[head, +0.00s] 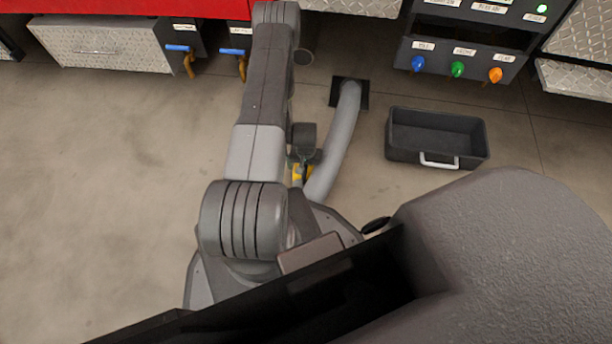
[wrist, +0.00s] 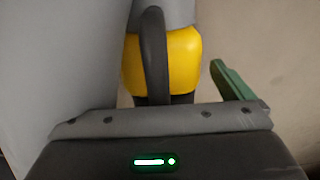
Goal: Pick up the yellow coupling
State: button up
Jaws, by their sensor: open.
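The yellow coupling (wrist: 183,62) is close in front of my gripper in the wrist view, below a grey part at the top edge. A dark curved bar (wrist: 153,50) crosses in front of it; I cannot tell what it belongs to. A green strip (wrist: 232,82) stands to its right, apart from it. In the head view the yellow coupling (head: 300,173) is mostly hidden under my gripper (head: 304,158), beside the grey hose. My gripper is open and holds nothing that I can see; whether it touches the coupling is unclear.
The thick grey hose (head: 343,140) rises from a black floor plate (head: 348,92) right of my arm. A black bin (head: 437,138) with a white handle stands farther right. Cabinets and a panel with coloured knobs (head: 457,69) line the back. Floor at left is clear.

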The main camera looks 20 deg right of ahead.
jog(key=shift+f, duration=0.7)
jog(key=shift+c, duration=0.4)
